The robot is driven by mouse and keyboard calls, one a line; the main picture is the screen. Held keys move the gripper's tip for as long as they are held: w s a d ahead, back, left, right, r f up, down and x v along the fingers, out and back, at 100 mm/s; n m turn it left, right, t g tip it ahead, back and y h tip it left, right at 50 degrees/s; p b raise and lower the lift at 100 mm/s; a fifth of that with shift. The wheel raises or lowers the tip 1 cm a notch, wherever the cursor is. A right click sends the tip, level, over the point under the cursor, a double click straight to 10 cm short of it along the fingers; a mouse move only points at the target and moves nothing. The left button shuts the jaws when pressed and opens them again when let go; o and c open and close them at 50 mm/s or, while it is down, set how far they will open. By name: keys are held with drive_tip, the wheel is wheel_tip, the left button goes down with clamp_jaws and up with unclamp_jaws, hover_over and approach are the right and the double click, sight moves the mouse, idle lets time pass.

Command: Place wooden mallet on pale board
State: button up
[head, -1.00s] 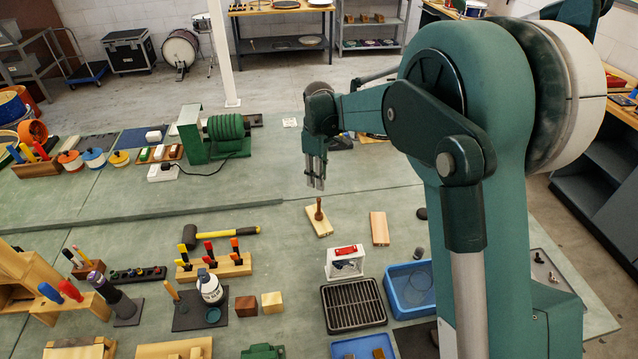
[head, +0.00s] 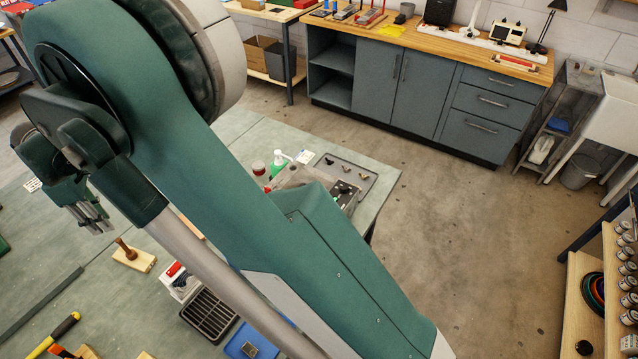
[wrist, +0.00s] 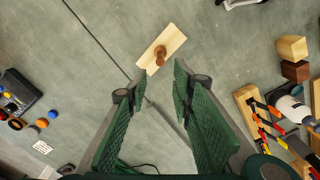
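The wooden mallet (head: 129,253) stands on the pale board (head: 146,264), head down and handle up. In the wrist view the mallet (wrist: 160,57) shows on the board (wrist: 173,37), just beyond my fingertips. My gripper (head: 92,222) hangs above the bench, up and to the left of the mallet in the head view. In the wrist view its two green fingers (wrist: 162,84) are spread apart with only bare bench between them. The gripper does not touch the mallet or the board.
A white box with a red top (head: 178,279), a black rack (head: 208,313) and a blue tray (head: 247,343) stand right of the board. A yellow-handled hammer (head: 64,325) lies in front. A tool rack (wrist: 247,104) and wooden cubes (wrist: 292,47) are at the wrist view's right.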

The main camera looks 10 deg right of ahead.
drive_tip(key=w+d+r+m+t+y, duration=0.1)
drive_tip(key=w+d+r+m, duration=0.1)
drive_tip(key=d+r, duration=0.6)
drive_tip(key=w+d+r+m, duration=0.2)
drive_tip(key=d+r, duration=0.2)
drive_tip(key=d, duration=0.7)
drive_tip(key=s+d+r+m+t, duration=0.1)
drive_tip(key=s+d+r+m, duration=0.2)
drive_tip(key=d, duration=0.8)
drive_tip(key=d+r+m+t, duration=0.15)
drive_tip(key=d+r, duration=0.35)
drive_tip(key=d, duration=0.5)
drive_tip(key=s+d+r+m+t, duration=0.1)
drive_tip(key=s+d+m, duration=0.3)
drive_tip(key=d, duration=0.5)
drive_tip(key=s+d+r+m+t, duration=0.1)
drive_tip(key=s+d+m, duration=0.1)
drive_tip(key=s+d, duration=0.65)
drive_tip(key=s+d+f+m+t, duration=0.1)
drive_tip(key=s+d+f+m, duration=0.1)
drive_tip(key=s+d, duration=0.3)
drive_tip(key=s+d+f+m+h, duration=0.1)
drive_tip(key=s+d+f+m, duration=0.1)
drive_tip(key=s+d, duration=0.3)
drive_tip(key=d+m, duration=0.1)
drive_tip(key=d, duration=0.2)
drive_tip(key=shift+d+f+t, duration=0.25)
drive_tip(key=shift+f+t, duration=0.1)
drive_tip(key=shift+f, duration=0.05)
